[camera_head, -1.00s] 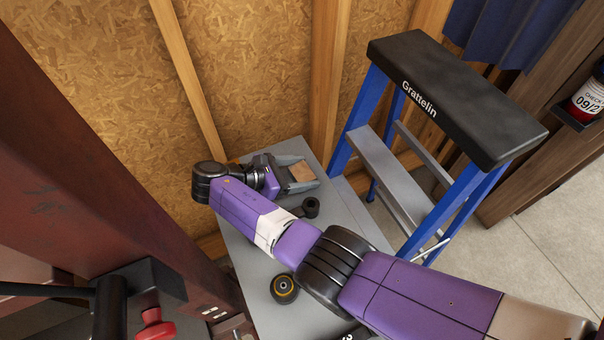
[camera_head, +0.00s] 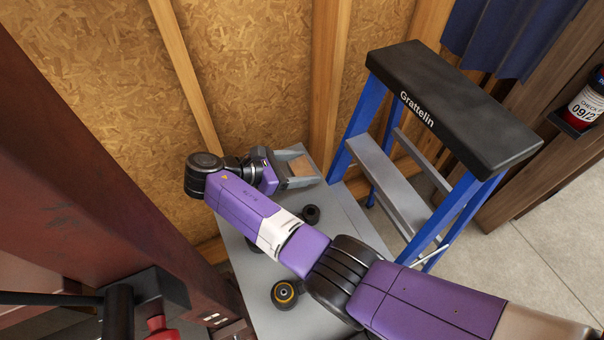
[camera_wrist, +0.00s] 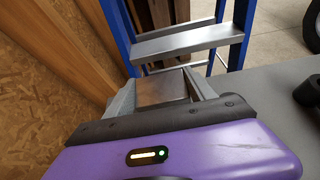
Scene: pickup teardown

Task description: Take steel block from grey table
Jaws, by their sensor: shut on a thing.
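The steel block shows as a brownish, flat-faced block (camera_head: 301,167) between the fingers of my gripper (camera_head: 300,163) in the head view. It also shows in the wrist view (camera_wrist: 163,88), between the two grey fingers of my gripper (camera_wrist: 164,92). My gripper is shut on it. They are over the far end of the grey table (camera_head: 345,220), near the wooden wall. I cannot tell for sure how far the block is above the tabletop.
A blue stepladder (camera_head: 440,105) with a black top stands right of the table, close past my gripper. Black round parts lie on the table, one near the middle (camera_head: 310,214) and one nearer (camera_head: 285,294). A dark red post (camera_head: 110,150) rises at left.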

